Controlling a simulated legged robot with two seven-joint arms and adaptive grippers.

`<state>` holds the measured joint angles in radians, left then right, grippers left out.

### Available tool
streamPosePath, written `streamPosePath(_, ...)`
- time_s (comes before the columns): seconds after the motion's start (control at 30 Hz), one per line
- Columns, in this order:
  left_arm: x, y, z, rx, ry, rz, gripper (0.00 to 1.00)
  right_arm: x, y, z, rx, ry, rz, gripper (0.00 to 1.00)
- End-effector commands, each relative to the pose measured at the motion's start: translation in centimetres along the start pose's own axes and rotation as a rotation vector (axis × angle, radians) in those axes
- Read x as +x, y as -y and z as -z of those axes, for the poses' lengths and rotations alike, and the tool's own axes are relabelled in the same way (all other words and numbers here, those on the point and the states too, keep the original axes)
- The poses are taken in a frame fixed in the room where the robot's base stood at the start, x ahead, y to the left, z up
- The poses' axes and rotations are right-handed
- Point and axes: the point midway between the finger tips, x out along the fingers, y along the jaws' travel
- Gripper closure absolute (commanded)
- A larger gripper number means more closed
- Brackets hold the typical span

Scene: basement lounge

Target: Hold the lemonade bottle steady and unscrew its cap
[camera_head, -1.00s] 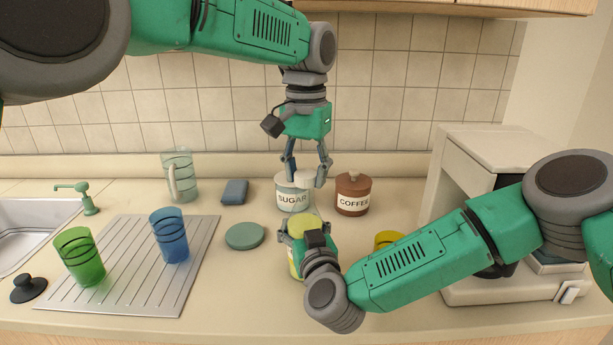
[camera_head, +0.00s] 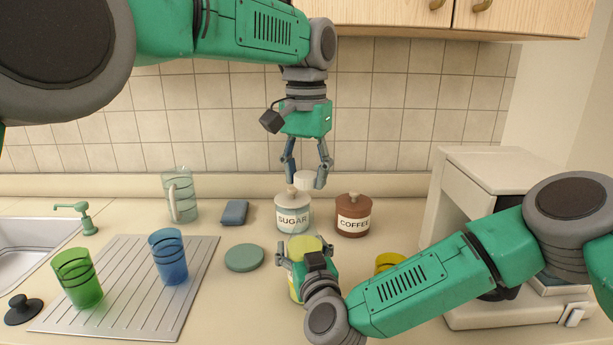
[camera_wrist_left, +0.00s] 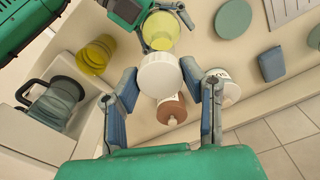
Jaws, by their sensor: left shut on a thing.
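The lemonade bottle (camera_head: 299,290) is yellow and stands on the counter, its lower part partly hidden by my right arm. My right gripper (camera_head: 302,255) is shut around its upper part. My left gripper (camera_head: 305,178) is shut on the white round cap (camera_head: 305,181), well above the bottle and apart from it. In the left wrist view the cap (camera_wrist_left: 160,75) sits between the two fingers (camera_wrist_left: 158,88), with the bottle's yellow top (camera_wrist_left: 161,30) beyond it.
Sugar (camera_head: 292,215) and coffee (camera_head: 353,217) jars stand behind the bottle. A green disc (camera_head: 245,257) lies to its left, a yellow cup (camera_head: 389,262) to its right. Blue (camera_head: 169,257) and green (camera_head: 77,278) glasses stand on the drainboard (camera_head: 135,310). Cupboards (camera_head: 400,14) hang above.

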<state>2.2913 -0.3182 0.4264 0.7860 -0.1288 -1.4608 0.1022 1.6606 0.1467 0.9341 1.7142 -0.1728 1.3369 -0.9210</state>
Motion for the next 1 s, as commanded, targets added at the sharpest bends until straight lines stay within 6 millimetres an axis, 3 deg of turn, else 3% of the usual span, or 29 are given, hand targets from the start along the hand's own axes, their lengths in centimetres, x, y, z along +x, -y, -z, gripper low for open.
streamPosePath(0.43, 0.0, 0.0, 0.0, 0.000, 0.000, 0.000, 0.99, -0.9, 0.0, 0.0, -0.001, 0.000, 0.001, 0.09)
streamPosePath(0.8, 0.0, 0.0, 0.0, 0.000, 0.000, 0.000, 0.99, -8.3, 0.0, 0.0, 0.000, 0.002, 0.004, 0.09)
streamPosePath(1.0, 0.1, 0.0, 0.0, 0.000, 0.001, 0.000, 0.99, -11.1, -0.1, 0.0, 0.000, 0.002, 0.002, 0.09)
